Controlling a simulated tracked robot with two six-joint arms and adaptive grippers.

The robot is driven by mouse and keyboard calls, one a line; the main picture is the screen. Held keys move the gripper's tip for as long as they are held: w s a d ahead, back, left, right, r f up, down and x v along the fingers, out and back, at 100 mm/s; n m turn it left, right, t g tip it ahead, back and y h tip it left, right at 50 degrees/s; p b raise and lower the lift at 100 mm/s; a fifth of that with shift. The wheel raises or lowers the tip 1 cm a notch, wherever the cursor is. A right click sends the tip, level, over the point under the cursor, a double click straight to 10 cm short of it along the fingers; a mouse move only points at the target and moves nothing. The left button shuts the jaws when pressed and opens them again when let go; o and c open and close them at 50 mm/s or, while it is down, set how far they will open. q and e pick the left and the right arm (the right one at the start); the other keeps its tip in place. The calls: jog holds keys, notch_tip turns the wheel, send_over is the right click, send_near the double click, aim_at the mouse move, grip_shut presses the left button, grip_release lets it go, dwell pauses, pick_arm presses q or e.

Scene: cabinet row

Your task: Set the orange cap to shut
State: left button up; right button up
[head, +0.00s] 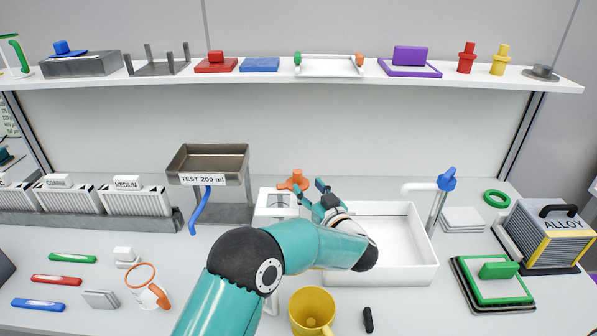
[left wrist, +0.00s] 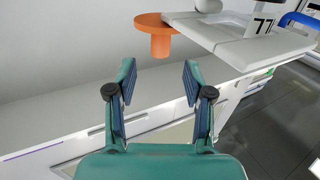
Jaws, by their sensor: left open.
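The orange cap (head: 293,181) sits at the top of a white box-like unit (head: 271,205) behind the work surface's middle. It also shows in the left wrist view as an orange disc with a short stem (left wrist: 158,38), beside a white panel marked 77 (left wrist: 250,42). My left gripper (head: 313,194) is just right of the cap in the head view. In the left wrist view my left gripper (left wrist: 158,72) is open and empty, with the cap beyond its fingertips and apart from them. My arm hides part of the unit. My right gripper is out of view.
A white basin (head: 400,262) lies right of the unit, with a blue-handled tap (head: 446,180) at its side. A tray labelled TEST 200 ml (head: 208,165) stands to the left. A yellow mug (head: 311,312) is in front. A loaded shelf (head: 300,82) runs above.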

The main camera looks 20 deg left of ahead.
aim_at(300, 176)
pick_arm(q)
jog(key=p+x, duration=0.1)
jog(key=x, duration=0.6)
jog(key=shift+w+a, duration=0.15)
jog(key=shift+c, duration=0.4)
grip_shut()
